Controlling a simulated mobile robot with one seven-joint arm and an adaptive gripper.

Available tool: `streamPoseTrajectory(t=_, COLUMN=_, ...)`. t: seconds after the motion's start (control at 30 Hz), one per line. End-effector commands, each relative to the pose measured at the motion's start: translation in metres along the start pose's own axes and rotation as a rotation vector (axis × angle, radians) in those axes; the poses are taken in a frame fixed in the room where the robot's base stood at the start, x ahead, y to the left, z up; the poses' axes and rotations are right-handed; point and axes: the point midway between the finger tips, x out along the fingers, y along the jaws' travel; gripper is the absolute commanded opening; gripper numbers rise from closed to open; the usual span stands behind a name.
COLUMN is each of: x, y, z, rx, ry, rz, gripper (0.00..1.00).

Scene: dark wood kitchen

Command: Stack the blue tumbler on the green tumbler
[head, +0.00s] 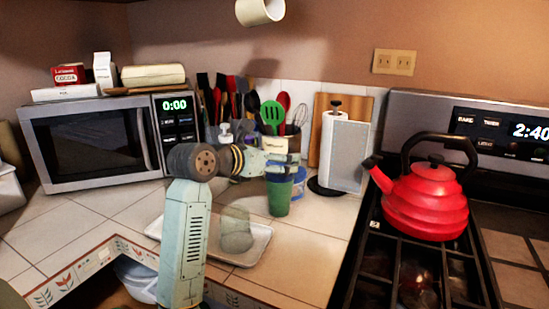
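A green tumbler (279,199) stands upright on the tiled counter, right of the tray. A blue item (299,182) shows partly behind its right side; I cannot tell whether this is the blue tumbler. My gripper (283,168) points right, its end at or just above the green tumbler's rim. The fingers are small and overlap the background, so I cannot tell whether they are open, shut, or touching the tumbler. A greyish see-through cup (236,230) stands on the tray, left of the green tumbler.
A pale tray (254,254) lies on the counter behind my arm. Utensils, a paper towel holder (335,150) and a microwave (90,145) line the back. A red kettle (427,205) sits on the stove at right. Bare tiles (310,245) lie right of the tray.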

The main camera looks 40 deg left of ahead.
Motion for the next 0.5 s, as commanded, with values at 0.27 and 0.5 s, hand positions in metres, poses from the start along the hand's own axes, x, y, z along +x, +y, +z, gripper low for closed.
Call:
streamPoseTrajectory(t=0.27, x=-0.005, y=0.000, z=0.016, rx=0.000, ry=-0.001, rz=0.000, gripper=0.81)
streamPoseTrajectory(t=0.5, x=-0.056, y=0.002, z=0.009, rx=0.002, ry=-0.002, rz=0.005, gripper=0.81)
